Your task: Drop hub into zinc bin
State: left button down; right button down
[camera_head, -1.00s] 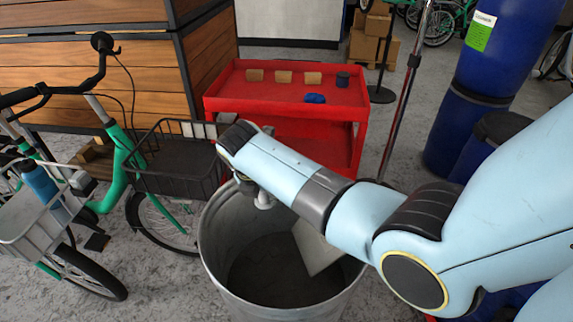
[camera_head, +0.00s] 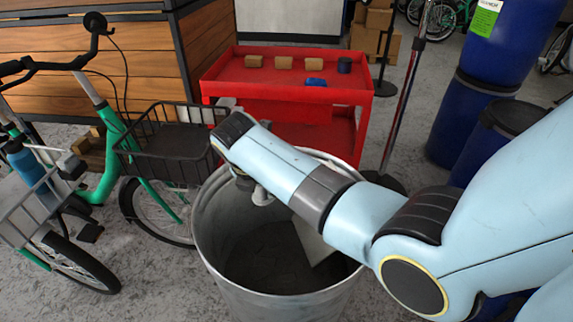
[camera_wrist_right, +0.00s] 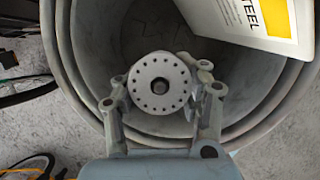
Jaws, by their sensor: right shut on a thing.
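The zinc bin (camera_head: 213,218) is a round grey metal bin in the middle front of the head view. Its curved walls surround much of the wrist view (camera_wrist_right: 77,72). My right gripper (camera_wrist_right: 160,84) is over the bin's mouth, pointing down. It is shut on the hub (camera_wrist_right: 158,82), a light grey disc with a ring of small holes and a dark centre. In the head view the hub (camera_head: 262,197) is small and partly hidden by my right arm. My left gripper is not in view.
A white panel (camera_head: 313,241) leans inside the bin; the wrist view reads "STEEL" on it. A red trolley (camera_head: 290,92) with several small blocks stands behind. A green cargo bike (camera_head: 122,140) is at left, blue barrels (camera_head: 470,110) at right, and a pole (camera_head: 405,95) between.

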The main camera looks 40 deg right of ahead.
jog(key=shift+r, duration=0.1)
jog(key=c, duration=0.6)
grip_release()
jog(key=v, duration=1.2)
jog(key=shift+a, duration=0.1)
